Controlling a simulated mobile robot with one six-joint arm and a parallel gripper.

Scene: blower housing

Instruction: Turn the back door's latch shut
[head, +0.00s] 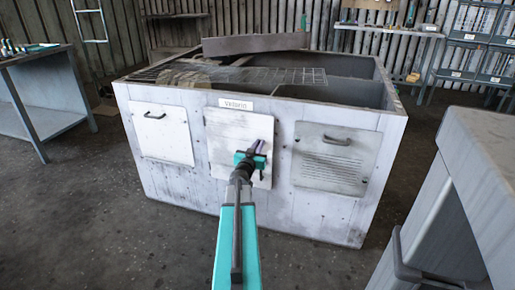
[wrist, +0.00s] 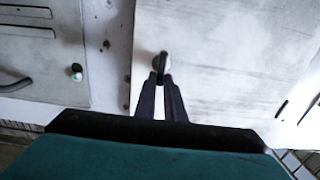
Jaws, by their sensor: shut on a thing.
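The middle door (head: 225,135) is a pale, scuffed panel on the front of the grey housing (head: 280,205), under a small label (head: 236,104). It lies flat in the housing front, with no clear gap showing. My gripper (head: 256,152) is at this door's right side and hides the latch in the head view. In the wrist view the latch (wrist: 163,62) is a small dark lever on a round pale base, near the door's edge. The dark fingers of my gripper (wrist: 160,77) are shut on the lever, which points along the fingers.
A louvred panel (head: 333,158) with a dark handle is to the right and a plain handled panel (head: 161,132) to the left. A small dark knob (wrist: 77,72) is on the neighbouring panel.

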